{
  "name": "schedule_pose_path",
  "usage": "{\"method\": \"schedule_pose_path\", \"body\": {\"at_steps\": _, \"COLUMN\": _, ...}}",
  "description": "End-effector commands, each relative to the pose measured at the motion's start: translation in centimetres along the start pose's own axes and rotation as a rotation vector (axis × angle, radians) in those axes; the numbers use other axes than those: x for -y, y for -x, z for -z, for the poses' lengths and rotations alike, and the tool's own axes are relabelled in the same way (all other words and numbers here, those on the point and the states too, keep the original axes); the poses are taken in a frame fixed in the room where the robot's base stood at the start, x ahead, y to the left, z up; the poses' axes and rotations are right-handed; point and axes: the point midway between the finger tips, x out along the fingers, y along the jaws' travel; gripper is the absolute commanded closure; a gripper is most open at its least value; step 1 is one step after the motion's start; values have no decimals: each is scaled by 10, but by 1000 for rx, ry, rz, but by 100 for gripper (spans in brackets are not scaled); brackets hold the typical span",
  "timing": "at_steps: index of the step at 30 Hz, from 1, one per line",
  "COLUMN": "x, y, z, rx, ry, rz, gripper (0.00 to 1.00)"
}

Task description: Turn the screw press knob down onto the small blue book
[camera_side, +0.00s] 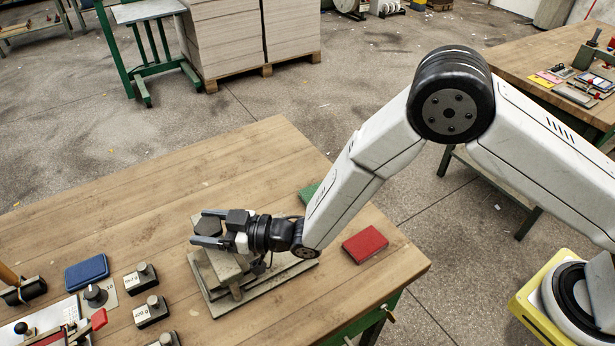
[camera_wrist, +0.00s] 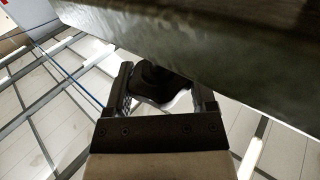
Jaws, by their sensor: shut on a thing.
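The screw press stands on the wooden table, its grey base plate (camera_side: 218,306) showing below my arm. Its dark knob (camera_side: 207,228) sits at the top, between my gripper's fingers. My gripper (camera_side: 207,227) reaches in from the right and is shut on the knob. In the wrist view, the fingers (camera_wrist: 160,92) stand on both sides of the dark knob (camera_wrist: 158,80), under the press's broad grey beam (camera_wrist: 215,45). A small blue book (camera_side: 87,272) lies flat on the table, left of the press and apart from it. My gripper and the press hide whatever is between the plates.
A red book (camera_side: 365,245) lies right of the press, and a green book (camera_side: 308,193) is partly behind my arm. Several labelled weights (camera_side: 150,311) and a dial knob (camera_side: 96,295) stand at the left front. The table's back left is clear.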

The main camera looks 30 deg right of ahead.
Motion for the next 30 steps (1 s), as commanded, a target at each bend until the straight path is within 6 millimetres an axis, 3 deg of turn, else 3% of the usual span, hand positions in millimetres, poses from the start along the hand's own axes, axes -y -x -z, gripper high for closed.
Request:
{"method": "schedule_pose_path", "body": {"at_steps": 9, "x": 0, "y": 0, "z": 0, "rx": 0, "ry": -1, "rz": -105, "gripper": 87}}
{"method": "schedule_pose_path", "body": {"at_steps": 20, "x": 0, "y": 0, "z": 0, "rx": 1, "ry": 0, "rz": -116, "gripper": 87}}
{"method": "schedule_pose_path", "body": {"at_steps": 21, "x": 0, "y": 0, "z": 0, "rx": 1, "ry": 0, "rz": -115, "gripper": 18}}
{"method": "schedule_pose_path", "body": {"at_steps": 23, "x": 0, "y": 0, "z": 0, "rx": 1, "ry": 0, "rz": -115, "gripper": 0}}
{"method": "schedule_pose_path", "body": {"at_steps": 30, "x": 0, "y": 0, "z": 0, "rx": 1, "ry": 0, "rz": -115, "gripper": 0}}
